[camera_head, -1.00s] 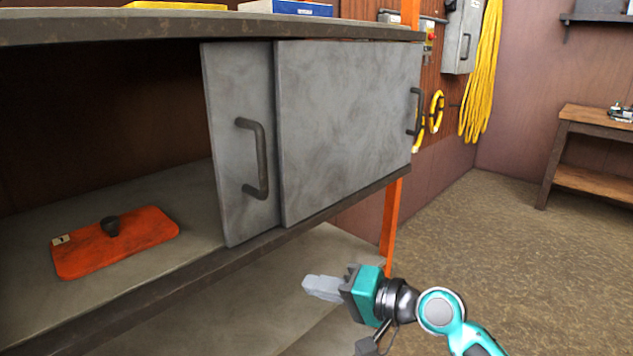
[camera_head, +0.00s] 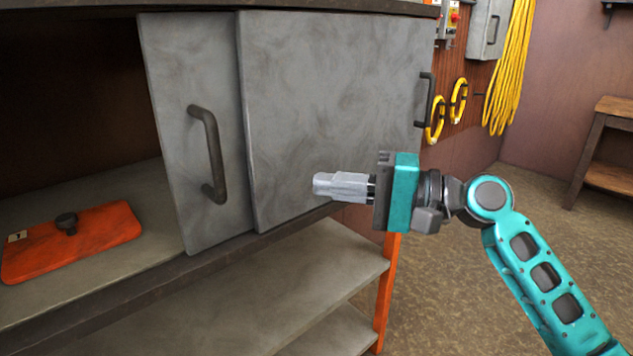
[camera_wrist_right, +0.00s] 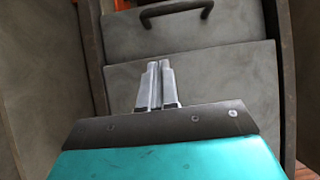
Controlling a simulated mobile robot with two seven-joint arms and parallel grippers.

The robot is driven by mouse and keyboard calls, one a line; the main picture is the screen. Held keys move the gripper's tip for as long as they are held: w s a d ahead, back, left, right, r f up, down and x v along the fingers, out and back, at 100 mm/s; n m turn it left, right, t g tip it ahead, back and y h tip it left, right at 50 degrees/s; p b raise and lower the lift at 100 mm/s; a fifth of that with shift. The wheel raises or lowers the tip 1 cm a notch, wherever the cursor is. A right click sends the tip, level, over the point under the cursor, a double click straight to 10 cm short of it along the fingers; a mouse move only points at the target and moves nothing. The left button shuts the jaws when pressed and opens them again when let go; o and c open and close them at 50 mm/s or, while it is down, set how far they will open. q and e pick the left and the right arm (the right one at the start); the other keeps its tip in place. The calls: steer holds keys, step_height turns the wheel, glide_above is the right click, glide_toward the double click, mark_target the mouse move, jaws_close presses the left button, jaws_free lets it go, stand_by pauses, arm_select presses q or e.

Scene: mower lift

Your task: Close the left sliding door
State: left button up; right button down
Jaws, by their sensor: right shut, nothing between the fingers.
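The left sliding door (camera_head: 170,60) is a grey panel slid to the right, partly behind the right sliding door (camera_head: 330,90). Its dark bar handle (camera_head: 212,155) is upright near the doors' overlap. The compartment's left part is open. My right gripper (camera_head: 325,186) is shut and empty, pointing left in front of the lower part of the right door, well to the right of the left door's handle. In the right wrist view, the shut fingers (camera_wrist_right: 157,72) show against the right door (camera_wrist_right: 215,80), with the left door's handle (camera_wrist_right: 175,12) at the top. My left gripper is not in view.
An orange plate with a dark knob (camera_head: 70,240) lies on the cabinet floor in the open left part. A lower shelf (camera_head: 250,280) and an orange post (camera_head: 386,290) are below the doors. The right door's handle (camera_head: 424,100) sticks out at right.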

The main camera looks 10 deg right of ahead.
steer(key=s+a+p+x, duration=0.1)
steer(key=s+x, duration=0.1)
steer(key=x, duration=0.9)
steer(key=shift+s, duration=0.3)
steer(key=shift+s+a, duration=0.1)
